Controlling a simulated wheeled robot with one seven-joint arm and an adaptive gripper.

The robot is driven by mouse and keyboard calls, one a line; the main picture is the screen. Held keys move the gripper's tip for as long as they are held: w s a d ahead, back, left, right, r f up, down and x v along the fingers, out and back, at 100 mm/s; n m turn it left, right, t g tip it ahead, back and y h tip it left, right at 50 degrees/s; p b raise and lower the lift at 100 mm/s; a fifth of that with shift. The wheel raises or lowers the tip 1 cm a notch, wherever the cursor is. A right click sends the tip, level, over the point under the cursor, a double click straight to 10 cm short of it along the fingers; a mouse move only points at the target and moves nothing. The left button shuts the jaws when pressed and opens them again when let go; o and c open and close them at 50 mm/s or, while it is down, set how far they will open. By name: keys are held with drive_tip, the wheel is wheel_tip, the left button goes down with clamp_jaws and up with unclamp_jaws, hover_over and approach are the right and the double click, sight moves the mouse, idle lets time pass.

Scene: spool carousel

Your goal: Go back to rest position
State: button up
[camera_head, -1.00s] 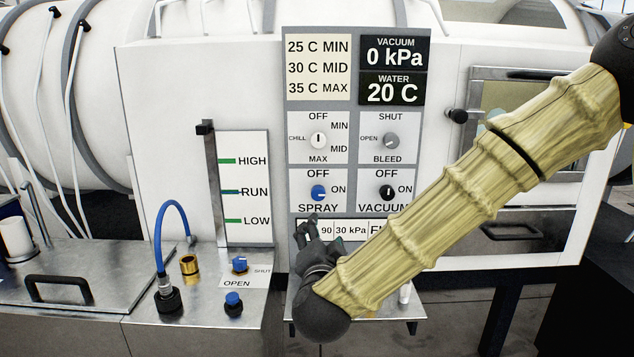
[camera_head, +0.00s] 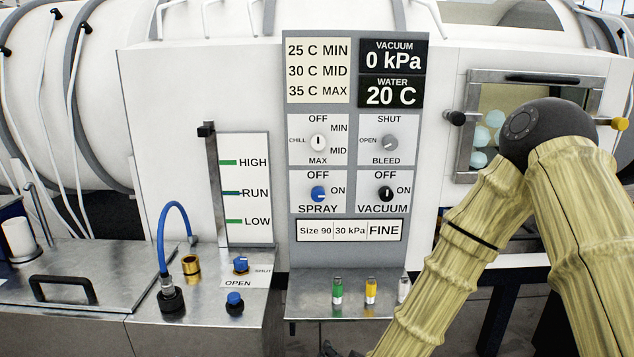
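My arm, in a bamboo-like sleeve, comes in at the right and folds at a dark elbow in front of the window. Its lower part runs down to the bottom edge. Only a small dark piece of my gripper (camera_head: 328,348) shows at the bottom edge, below the metal shelf (camera_head: 310,306). Its fingers are mostly cut off, so I cannot see whether they are open or hold anything. The grey control panel (camera_head: 281,225) is uncovered, with the blue spray knob (camera_head: 318,194) and black vacuum knob (camera_head: 387,193) in plain view.
A green-topped (camera_head: 337,291) and a yellow-topped piece (camera_head: 370,291) stand on the shelf beside a pale one (camera_head: 404,289). A metal counter at the left bears a blue hose (camera_head: 161,240), a brass ring (camera_head: 190,268) and blue valve knobs (camera_head: 240,264). A framed window (camera_head: 463,150) is behind my elbow.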

drive_tip(key=s+d+f+n+g+p, duration=0.1)
drive_tip(key=s+d+f+g, duration=0.25)
drive_tip(key=s+f, duration=0.5)
drive_tip(key=s+d+f+n+g, duration=0.2)
drive_tip(key=s+d+f, duration=0.3)
drive_tip(key=s+f, duration=0.35)
drive_tip(key=s+d+f+g+h, duration=0.1)
drive_tip(key=s+d+f+g, duration=0.1)
drive_tip(key=s, duration=0.6)
drive_tip(key=s+d+f+n+g+p, duration=0.1)
drive_tip(key=s+d+f+g, duration=0.2)
drive_tip(key=s+d+f, duration=0.2)
drive_tip(key=s+d, duration=0.2)
drive_tip(key=s, duration=0.2)
drive_tip(key=shift+f+g+h, duration=0.2)
drive_tip(key=shift+g+h, duration=0.15)
drive_tip(key=shift+h, duration=0.05)
